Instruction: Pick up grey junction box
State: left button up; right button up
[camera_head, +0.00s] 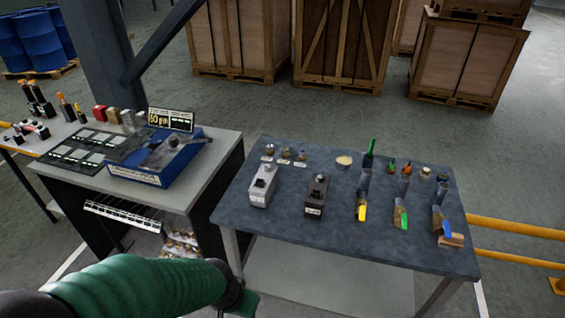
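A light grey box with a dark knob on top (261,190), which looks like the grey junction box, stands on the left part of the dark blue-grey table (335,236). A similar dark brown-black box (316,198) stands just right of it, with a gap between them. My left arm, in a green sleeve, comes in from the lower left. My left gripper (240,299) is low in front of the table's left front edge, apart from the grey box. Its fingers are dark and partly hidden, so its opening is unclear. My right gripper is out of view.
Small round parts (285,153) lie behind the boxes. Several cylindrical holders with coloured tools (401,212) stand on the table's right half. A left bench holds a blue device (160,165). Yellow rails (520,229) run at right. Wooden crates (465,62) stand behind.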

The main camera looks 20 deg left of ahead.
aim_at(261, 189)
jog(key=i, duration=0.3)
jog(key=i+j+u, duration=0.1)
jog(key=u, duration=0.35)
jog(key=i+u, duration=0.3)
jog(key=u, duration=0.2)
jog(key=i+l+u, duration=0.1)
jog(key=u, duration=0.35)
jog(key=i+u, duration=0.25)
jog(key=i, duration=0.2)
